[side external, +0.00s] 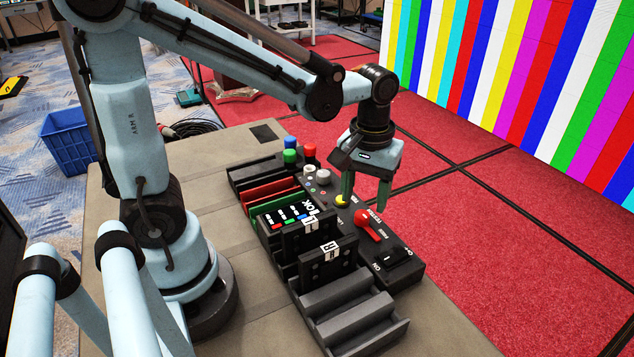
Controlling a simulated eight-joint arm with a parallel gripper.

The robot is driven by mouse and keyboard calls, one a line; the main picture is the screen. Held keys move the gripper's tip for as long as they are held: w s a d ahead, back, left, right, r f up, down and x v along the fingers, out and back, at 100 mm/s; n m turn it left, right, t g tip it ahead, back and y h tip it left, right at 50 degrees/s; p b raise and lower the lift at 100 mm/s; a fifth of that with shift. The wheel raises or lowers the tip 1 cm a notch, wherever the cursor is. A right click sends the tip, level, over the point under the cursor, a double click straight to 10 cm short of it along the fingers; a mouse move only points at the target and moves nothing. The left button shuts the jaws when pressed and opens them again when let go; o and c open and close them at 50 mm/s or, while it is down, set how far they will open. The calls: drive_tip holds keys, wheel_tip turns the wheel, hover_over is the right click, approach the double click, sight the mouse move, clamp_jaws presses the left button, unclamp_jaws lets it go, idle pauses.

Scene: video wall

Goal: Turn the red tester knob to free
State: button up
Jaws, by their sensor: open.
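The red tester knob (368,224) sits on the black control panel (405,268), with the word TESTER printed beside it. My gripper (366,202) has green fingers pointing down and is open and empty. It hangs over the panel just behind the red knob, near a yellow button (342,201). The fingers look apart from the knob, though the exact gap cannot be told from this angle. The label lettering around the knob is too small to read fully, so its setting cannot be told.
A black rocker switch (391,257) marked ON is in front of the knob. Red, green, blue and white knobs stand at the panel's far end. A slotted rack (365,322) holds black modules (327,262) beside the panel. A blue crate (67,139) is on the floor.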

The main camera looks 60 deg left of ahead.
sight(358, 214)
wheel_tip(358, 214, up, 9)
drive_tip(key=shift+f, duration=0.2)
idle(0.5)
drive_tip(key=s+f+m+t, duration=0.1)
drive_tip(key=m+t, duration=0.1)
drive_tip(key=s+a+f+m+t, duration=0.1)
drive_tip(key=m+t, duration=0.1)
drive_tip(key=s+a+f+m+t, duration=0.1)
drive_tip(key=m+t, duration=0.1)
drive_tip(key=t, duration=0.1)
drive_tip(key=shift+s+f+m, duration=0.25)
drive_tip(key=shift+f+m, duration=0.15)
